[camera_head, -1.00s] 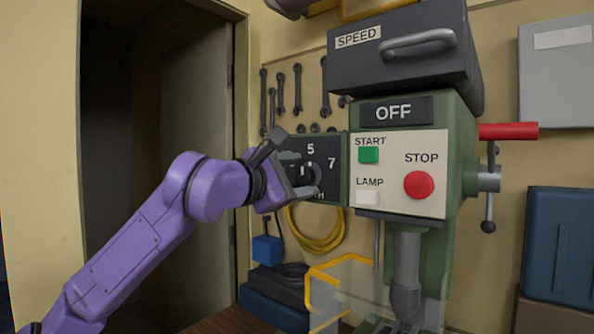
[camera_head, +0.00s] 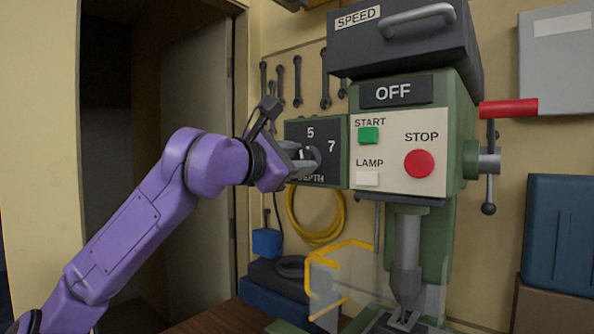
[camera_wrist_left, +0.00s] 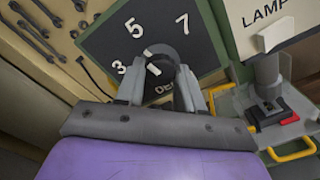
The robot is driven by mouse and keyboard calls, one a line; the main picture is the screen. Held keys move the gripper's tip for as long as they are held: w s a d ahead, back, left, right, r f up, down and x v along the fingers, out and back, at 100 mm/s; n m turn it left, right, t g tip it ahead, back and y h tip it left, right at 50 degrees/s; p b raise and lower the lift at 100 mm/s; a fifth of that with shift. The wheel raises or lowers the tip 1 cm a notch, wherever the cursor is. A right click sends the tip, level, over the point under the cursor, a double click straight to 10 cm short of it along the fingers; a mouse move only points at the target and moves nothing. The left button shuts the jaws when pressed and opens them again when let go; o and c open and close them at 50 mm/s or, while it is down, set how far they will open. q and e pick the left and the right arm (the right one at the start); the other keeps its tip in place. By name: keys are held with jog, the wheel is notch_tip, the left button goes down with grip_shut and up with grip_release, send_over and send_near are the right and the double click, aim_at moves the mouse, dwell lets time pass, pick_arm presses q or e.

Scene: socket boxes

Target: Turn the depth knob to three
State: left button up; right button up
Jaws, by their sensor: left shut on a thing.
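The depth knob (camera_wrist_left: 168,58) is a dark round dial with white marks, on a black panel (camera_head: 293,133) lettered 5, 7 and DEPTH. A 3 also shows on this panel in the left wrist view (camera_wrist_left: 103,45). My left gripper (camera_wrist_left: 161,86) is shut on the knob, one finger on each side; it also shows in the head view (camera_head: 304,157), where it covers the panel's left part and most of the knob. In the wrist view the knob's upper white mark lies up-left of its middle, roughly between 3 and 5. My right gripper is not in view.
Right of the panel is the green drill press face with a green START button (camera_head: 368,135), white LAMP switch (camera_head: 367,178) and red STOP button (camera_head: 419,163). A clear guard with yellow frame (camera_head: 340,247) stands below. Wrenches (camera_head: 297,82) hang behind.

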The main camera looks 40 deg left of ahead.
pick_arm(q)
jog(key=shift+n+b, duration=3.8)
jog(key=shift+n, duration=0.8)
jog(key=o, duration=1)
jog(key=shift+o, duration=0.2)
jog(key=s+b, duration=0.3)
jog(key=s, duration=0.7)
jog(key=shift+s+a, duration=0.25)
jog(key=shift+a, duration=0.2)
